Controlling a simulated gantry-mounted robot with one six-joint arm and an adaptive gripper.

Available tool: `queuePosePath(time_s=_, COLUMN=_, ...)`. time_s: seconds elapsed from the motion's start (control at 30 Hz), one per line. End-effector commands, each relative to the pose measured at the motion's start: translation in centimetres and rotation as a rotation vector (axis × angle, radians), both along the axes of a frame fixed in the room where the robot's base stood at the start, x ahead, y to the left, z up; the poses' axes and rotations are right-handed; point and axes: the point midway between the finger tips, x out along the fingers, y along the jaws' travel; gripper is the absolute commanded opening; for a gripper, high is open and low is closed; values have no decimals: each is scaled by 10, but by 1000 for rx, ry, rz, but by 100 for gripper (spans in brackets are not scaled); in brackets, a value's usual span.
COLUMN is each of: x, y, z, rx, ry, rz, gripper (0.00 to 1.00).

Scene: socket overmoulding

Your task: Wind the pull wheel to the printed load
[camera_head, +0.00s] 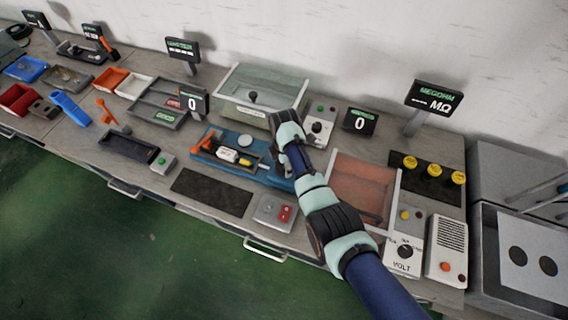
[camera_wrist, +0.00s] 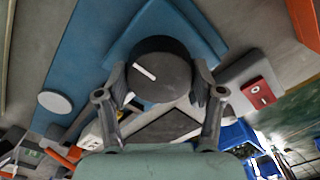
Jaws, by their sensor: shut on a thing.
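The pull wheel (camera_wrist: 158,66) is a round black knob with a white line on its face, seen in the wrist view above a blue base (camera_wrist: 90,50). My gripper (camera_wrist: 160,88) has its two fingers closed around the sides of the wheel. In the head view, my gripper (camera_head: 280,172) is at the right end of the blue base (camera_head: 277,181) and hides the wheel. On the base are an orange part (camera_head: 207,143) and a white and yellow piece (camera_head: 229,155). A nearby display (camera_head: 193,103) reads 0. I cannot make out a printed load.
A clear-lidded box (camera_head: 255,95) stands behind my gripper. A reddish tray (camera_head: 362,190) is to the right. Another display (camera_head: 360,121) also reads 0.

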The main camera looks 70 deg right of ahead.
Motion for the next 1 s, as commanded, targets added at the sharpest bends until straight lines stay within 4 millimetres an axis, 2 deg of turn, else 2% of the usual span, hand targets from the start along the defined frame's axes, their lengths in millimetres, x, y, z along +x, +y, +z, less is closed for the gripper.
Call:
queuePosePath(time_s=0.27, x=0, y=0, z=0, rx=1, ry=1, rz=-18, gripper=33)
queuePosePath(time_s=0.47, x=0, y=0, z=1, rx=1, ry=1, rz=-98, gripper=33)
queuePosePath(time_s=1.0, x=0, y=0, z=1, rx=2, ry=1, rz=-570, gripper=33)
